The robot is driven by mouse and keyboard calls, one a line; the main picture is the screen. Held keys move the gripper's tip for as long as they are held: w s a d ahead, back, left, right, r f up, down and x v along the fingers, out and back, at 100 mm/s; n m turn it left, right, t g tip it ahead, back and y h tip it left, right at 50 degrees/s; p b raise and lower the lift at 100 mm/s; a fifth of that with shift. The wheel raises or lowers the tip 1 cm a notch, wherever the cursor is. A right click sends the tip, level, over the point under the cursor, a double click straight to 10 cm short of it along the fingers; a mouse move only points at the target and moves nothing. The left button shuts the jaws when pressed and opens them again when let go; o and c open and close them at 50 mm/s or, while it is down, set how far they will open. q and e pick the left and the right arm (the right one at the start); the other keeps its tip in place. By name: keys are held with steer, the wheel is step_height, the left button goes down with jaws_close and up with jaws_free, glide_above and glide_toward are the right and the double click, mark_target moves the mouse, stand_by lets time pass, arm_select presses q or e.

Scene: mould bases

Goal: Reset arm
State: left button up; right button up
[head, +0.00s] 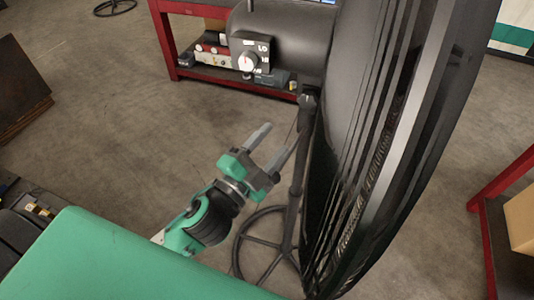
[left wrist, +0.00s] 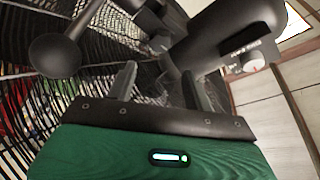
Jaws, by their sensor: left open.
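My left gripper (head: 281,142) is in the middle of the head view, with its two grey fingers spread apart and nothing between them. Its green and black wrist comes from the lower left. In the left wrist view, the gripper's two dark fingers (left wrist: 160,84) also stand apart and empty. A large black fan (head: 365,130) is just to the right of the gripper. Fan parts fill much of the left wrist view, with the wire cage (left wrist: 60,90) on the left and a dark housing (left wrist: 235,30) at the upper right. My right gripper is not in view.
The fan's black pole (head: 297,185) and ring base (head: 240,240) stand close behind the gripper. A red workbench (head: 164,40) is at the back. Another red frame (head: 505,180) with a cardboard box (head: 521,220) is at the right edge. Bare floor lies to the gripper's left.

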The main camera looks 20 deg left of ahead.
arm_select(q)
steer(key=shift+s+a+f, duration=0.1)
steer(key=shift+s+a, duration=0.05)
steer(key=shift+s, duration=0.35)
